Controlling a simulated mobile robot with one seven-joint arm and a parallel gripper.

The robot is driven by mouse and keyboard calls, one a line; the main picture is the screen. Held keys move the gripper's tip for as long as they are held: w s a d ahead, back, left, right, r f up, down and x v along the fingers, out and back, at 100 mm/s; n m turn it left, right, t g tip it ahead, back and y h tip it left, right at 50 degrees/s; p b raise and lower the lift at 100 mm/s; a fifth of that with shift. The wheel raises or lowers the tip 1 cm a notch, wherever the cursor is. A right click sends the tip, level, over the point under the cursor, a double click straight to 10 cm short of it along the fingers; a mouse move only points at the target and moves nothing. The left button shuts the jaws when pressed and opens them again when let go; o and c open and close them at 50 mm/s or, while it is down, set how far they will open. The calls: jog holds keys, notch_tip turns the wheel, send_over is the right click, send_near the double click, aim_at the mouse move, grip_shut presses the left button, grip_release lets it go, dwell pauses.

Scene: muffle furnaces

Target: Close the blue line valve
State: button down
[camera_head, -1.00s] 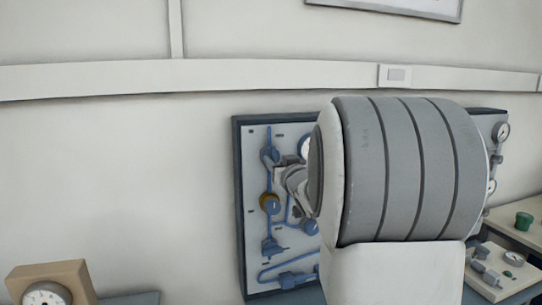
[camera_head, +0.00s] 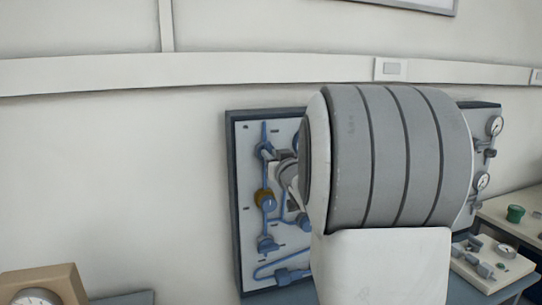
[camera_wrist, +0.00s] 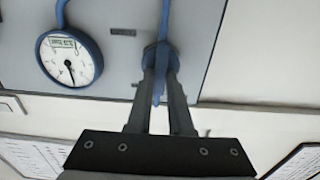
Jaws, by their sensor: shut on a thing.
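The blue line (camera_head: 264,135) runs down the left part of a grey wall panel, with several blue valve fittings on it. My gripper (camera_wrist: 161,62) is at the upper blue valve (camera_head: 264,152). In the wrist view its two dark fingers are on either side of a thin blue valve handle (camera_wrist: 159,88) and shut on it. The handle lies lengthwise between the fingers, near a round fitting on the blue pipe. In the head view my arm covers the middle of the panel, and the fingertips are hard to make out.
A white dial gauge (camera_wrist: 71,58) is beside the gripped valve. More gauges (camera_head: 494,126) show at the panel's right edge. A boxed gauge (camera_head: 45,285) stands at lower left.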

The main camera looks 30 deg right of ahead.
jog(key=shift+f+n+b, duration=0.15)
jog(key=shift+n+b, duration=0.25)
jog(key=shift+b, duration=0.2)
jog(key=n+b, duration=0.4)
jog(key=n, duration=0.1)
jog(key=n+b, duration=0.5)
jog(key=n, duration=0.1)
jog(key=n+b, duration=0.4)
jog(key=n, duration=0.2)
jog(key=shift+w+a+f, duration=0.1)
jog(key=shift+a+f, duration=0.1)
jog(key=shift+a, duration=0.15)
jog(key=shift+n, duration=0.3)
jog(key=c, duration=0.8)
grip_release()
jog(key=shift+b, duration=0.3)
